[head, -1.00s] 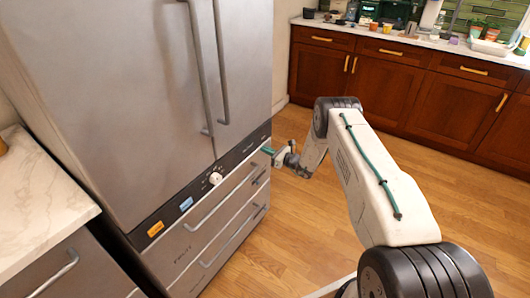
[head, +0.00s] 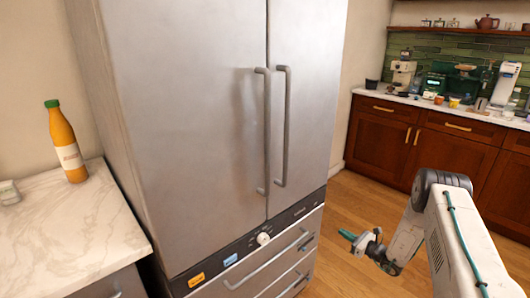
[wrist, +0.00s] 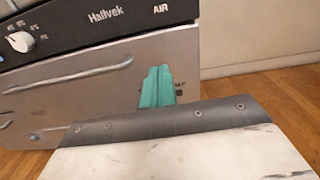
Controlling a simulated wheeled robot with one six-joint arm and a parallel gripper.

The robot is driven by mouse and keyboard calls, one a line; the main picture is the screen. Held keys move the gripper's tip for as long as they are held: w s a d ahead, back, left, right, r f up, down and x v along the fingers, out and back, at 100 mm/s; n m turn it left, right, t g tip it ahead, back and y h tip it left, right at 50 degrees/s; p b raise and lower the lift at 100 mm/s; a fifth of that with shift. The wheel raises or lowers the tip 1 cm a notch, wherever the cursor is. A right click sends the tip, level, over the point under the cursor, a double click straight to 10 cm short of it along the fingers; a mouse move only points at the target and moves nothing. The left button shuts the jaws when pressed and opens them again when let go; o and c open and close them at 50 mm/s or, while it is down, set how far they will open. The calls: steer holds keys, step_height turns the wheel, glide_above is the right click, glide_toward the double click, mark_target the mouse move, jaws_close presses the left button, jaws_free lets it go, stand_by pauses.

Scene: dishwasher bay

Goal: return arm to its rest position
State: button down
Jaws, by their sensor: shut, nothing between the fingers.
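My gripper (head: 347,236) is to the right of the fridge's lower drawers in the head view, over the wood floor. Its green fingers are together and hold nothing. In the wrist view the closed fingers (wrist: 157,88) point toward the fridge's lower front (wrist: 70,95). My arm reaches in from the right edge of the head view, bent at the elbow.
The tall steel fridge (head: 190,110) has two doors with vertical handles, a control strip with a white knob (head: 263,238), and drawers below. A marble counter (head: 70,235) with an orange bottle (head: 67,143) is at left. Wooden cabinets (head: 450,150) stand at the back right.

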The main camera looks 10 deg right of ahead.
steer(key=s+a+f+n+g+y, duration=0.1)
steer(key=s+a+f+n+g, duration=0.1)
steer(key=s+a, duration=0.15)
steer(key=s+a+r+n+g, duration=0.4)
steer(key=s+r, duration=0.1)
steer(key=r, duration=0.2)
steer(key=s+a+r+n+g+y, duration=0.1)
steer(key=s+a+r+n+g, duration=0.2)
steer(key=s+r+n+g, duration=0.35)
steer(key=s+a+r+n+g, duration=0.3)
steer(key=s+a+r, duration=0.1)
steer(key=r, duration=0.5)
steer(key=s+a+r+n+t+h, duration=0.1)
steer(key=s+r+n+h, duration=0.5)
steer(key=s+r, duration=0.6)
steer(key=s+a+r+n+t+h, duration=0.1)
steer(key=s+r+n+h, duration=0.5)
steer(key=s+r, duration=0.7)
steer(key=shift+s+a+n, duration=0.35)
steer(key=shift+s+n, duration=0.3)
steer(key=shift+s, duration=1.5)
